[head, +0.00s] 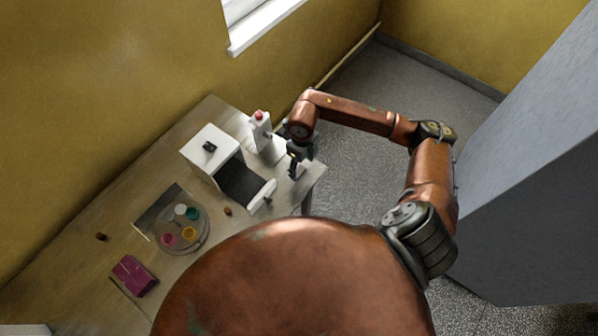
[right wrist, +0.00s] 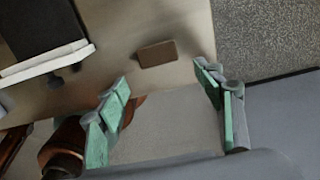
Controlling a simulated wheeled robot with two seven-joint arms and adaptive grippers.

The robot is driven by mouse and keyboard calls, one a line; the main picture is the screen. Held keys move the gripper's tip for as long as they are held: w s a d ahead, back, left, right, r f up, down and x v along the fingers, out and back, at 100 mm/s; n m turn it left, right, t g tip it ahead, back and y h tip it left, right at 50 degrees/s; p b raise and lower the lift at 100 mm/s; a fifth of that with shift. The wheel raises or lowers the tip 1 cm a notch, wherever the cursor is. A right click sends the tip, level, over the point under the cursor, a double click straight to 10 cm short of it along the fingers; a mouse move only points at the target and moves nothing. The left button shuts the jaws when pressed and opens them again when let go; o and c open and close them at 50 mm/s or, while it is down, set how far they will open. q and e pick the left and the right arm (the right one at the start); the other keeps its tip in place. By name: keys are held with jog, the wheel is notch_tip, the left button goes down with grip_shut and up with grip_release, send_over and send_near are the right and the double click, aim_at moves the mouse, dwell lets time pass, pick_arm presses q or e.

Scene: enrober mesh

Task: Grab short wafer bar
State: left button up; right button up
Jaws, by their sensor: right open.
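A short brown bar (right wrist: 157,53), which looks like the wafer bar, lies flat on the table near its edge in the right wrist view. My right gripper (right wrist: 163,76) is open and empty, with its green-padded fingers spread. The bar appears just beyond the fingertips, between their lines, and is not touched. In the head view my right gripper (head: 297,166) is over the right end of the table, and I cannot make out the bar there. My left gripper is not in view.
A white machine (head: 207,150) with a dark belt stands left of the gripper, and a white dispenser (head: 261,130) with a red top stands behind. A round tray (head: 205,238) with coloured cups, a magenta item (head: 133,277) and small brown pieces (head: 228,211) lie farther left.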

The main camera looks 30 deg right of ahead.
aim_at(301, 173)
notch_tip(301, 173, down, 5)
jog(key=shift+w+f+p, duration=0.1)
jog(key=shift+w+p, duration=0.05)
jog(key=shift+p, duration=0.4)
jog(key=shift+c, duration=0.3)
jog(key=c, duration=0.9)
